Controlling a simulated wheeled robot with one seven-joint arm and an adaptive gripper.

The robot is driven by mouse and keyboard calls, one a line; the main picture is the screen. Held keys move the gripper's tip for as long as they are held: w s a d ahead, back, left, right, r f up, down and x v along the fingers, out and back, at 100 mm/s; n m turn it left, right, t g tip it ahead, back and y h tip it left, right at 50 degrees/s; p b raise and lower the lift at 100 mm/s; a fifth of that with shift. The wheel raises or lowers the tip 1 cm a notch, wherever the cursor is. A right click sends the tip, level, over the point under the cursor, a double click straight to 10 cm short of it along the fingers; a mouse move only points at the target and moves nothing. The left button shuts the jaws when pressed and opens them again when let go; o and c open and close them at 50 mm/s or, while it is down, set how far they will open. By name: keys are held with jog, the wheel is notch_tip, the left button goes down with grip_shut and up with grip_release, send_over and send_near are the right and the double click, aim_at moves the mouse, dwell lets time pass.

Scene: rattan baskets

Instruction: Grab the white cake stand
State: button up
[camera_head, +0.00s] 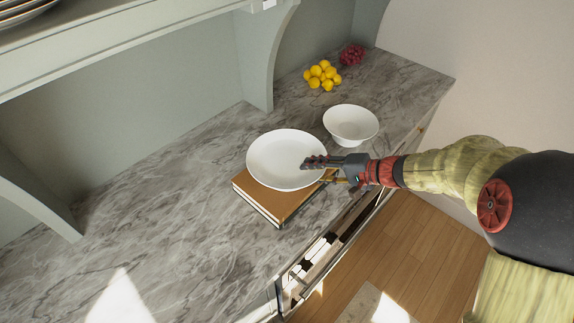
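A round, shallow white dish, seemingly the white cake stand (274,158), sits over a brown book (271,203) on the marble counter. Its underside and any foot are hidden. My gripper (312,162) comes in from the right, and its dark fingers overlap the right part of the dish in this view. I cannot tell whether they touch it, lie above it or straddle its rim. Finger opening is unclear from this angle.
A white bowl (350,122) stands just behind my gripper. Yellow fruits (322,75) and a dark red cluster (352,54) lie farther back. A shelf (120,45) with a curved support overhangs the counter's back. The marble counter (150,220) is clear at left.

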jog(key=shift+c, duration=1.2)
grip_shut()
jog(key=shift+r, duration=0.1)
